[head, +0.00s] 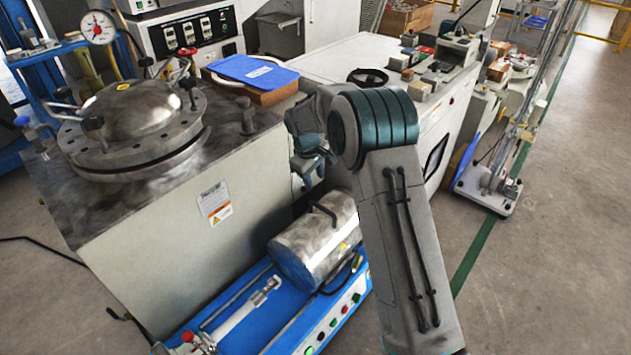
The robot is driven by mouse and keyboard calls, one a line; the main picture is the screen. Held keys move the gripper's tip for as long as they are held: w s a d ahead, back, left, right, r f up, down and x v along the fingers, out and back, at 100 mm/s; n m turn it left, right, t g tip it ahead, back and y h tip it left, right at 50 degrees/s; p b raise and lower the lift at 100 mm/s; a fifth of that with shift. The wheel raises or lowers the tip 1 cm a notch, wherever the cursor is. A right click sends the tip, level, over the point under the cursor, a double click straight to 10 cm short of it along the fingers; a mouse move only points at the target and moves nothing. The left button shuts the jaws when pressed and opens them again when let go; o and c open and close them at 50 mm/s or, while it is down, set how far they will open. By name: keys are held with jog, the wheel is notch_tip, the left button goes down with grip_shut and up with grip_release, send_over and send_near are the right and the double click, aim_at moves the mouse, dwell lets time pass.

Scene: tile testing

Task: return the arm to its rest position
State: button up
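My arm (405,215) rises from the bottom right of the head view to a bent elbow with dark teal bands near the middle. Past the elbow it folds to the left and down. My gripper (308,170) is at the dark far end of the arm, partly hidden by the links. It is beside the right side of the grey pressure vessel cabinet and above the steel cylinder. Its fingers cannot be made out, so I cannot tell whether it is open or shut or holds anything.
The cabinet (185,245) bears a round bolted steel lid (135,115). A blue clipboard (252,70) lies on a box behind it. A steel cylinder (318,240) sits on a blue machine (235,325) below. A white bench machine (345,58) stands behind. Grey floor (555,260) is clear at right.

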dwell(0.4)
jog(key=s+d+r+m+p, duration=0.1)
jog(key=s+d+r+p, duration=0.25)
jog(key=r, duration=0.45)
jog(key=s+d+r+m+p, duration=0.25)
jog(key=s+r, duration=0.25)
jog(key=r, duration=0.3)
jog(key=s+d+r+m+p, duration=0.1)
jog(key=s+d+r+p, duration=0.1)
jog(key=s+r+p, duration=0.4)
jog(key=s+d+r+m+p, duration=0.2)
jog(key=s+r+p, duration=0.2)
jog(key=s+r, duration=0.3)
jog(key=s+d+r+m+t+y+p, duration=0.1)
jog(key=s+d+r+m+p, duration=0.2)
jog(key=s, duration=1.2)
jog(key=p+v, duration=0.2)
jog(key=v, duration=0.2)
jog(key=shift+w+d+r, duration=0.15)
jog(key=shift+w+r, duration=0.15)
jog(key=shift+r, duration=0.1)
